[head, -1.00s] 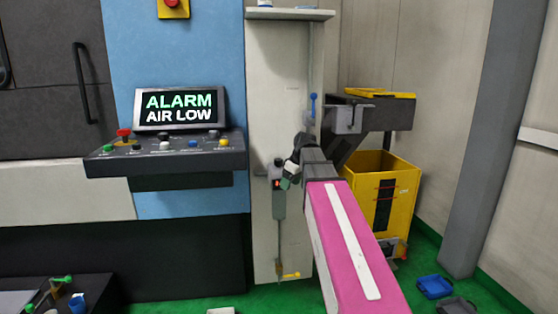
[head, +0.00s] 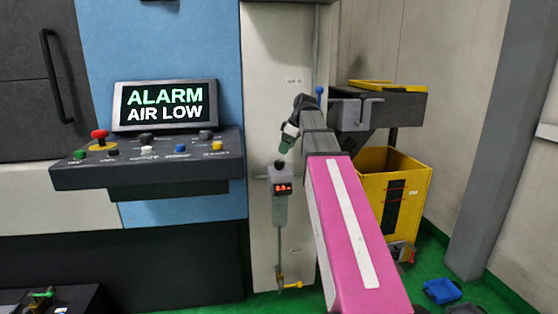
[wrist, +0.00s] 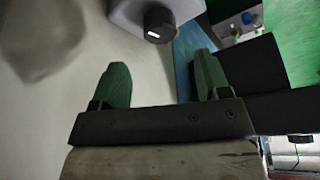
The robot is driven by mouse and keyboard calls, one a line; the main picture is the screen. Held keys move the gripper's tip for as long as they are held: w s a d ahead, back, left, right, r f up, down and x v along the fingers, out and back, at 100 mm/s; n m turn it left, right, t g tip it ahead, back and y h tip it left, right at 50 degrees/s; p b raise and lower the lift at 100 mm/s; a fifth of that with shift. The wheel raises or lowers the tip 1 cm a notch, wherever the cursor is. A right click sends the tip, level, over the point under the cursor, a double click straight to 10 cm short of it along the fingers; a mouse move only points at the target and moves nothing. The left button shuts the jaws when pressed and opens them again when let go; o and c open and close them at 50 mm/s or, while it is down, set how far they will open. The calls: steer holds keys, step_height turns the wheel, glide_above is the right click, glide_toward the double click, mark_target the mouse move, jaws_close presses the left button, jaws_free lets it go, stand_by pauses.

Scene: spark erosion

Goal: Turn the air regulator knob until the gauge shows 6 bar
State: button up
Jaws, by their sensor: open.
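The air regulator (head: 281,206) is a grey unit on the pale panel right of the blue machine. Its small gauge display (head: 283,188) glows red; the figures are too small to read surely. A dark round knob (head: 280,164) sits on top. In the wrist view the knob (wrist: 159,23) shows a white mark and lies just beyond the fingertips, roughly centred between them. My gripper (head: 286,146) is just above the knob, tilted downward. Its green fingers (wrist: 160,72) are spread and empty, apart from the knob.
A screen (head: 165,106) reads "ALARM AIR LOW" above a button console (head: 150,175) at left. A grey bracket (head: 355,114) and a yellow bin (head: 395,190) stand right of the regulator. A yellow-handled valve (head: 288,284) is below it.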

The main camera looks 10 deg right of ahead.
mark_target(280, 161)
steer(key=shift+x, duration=3.7)
steer(key=c, duration=0.9)
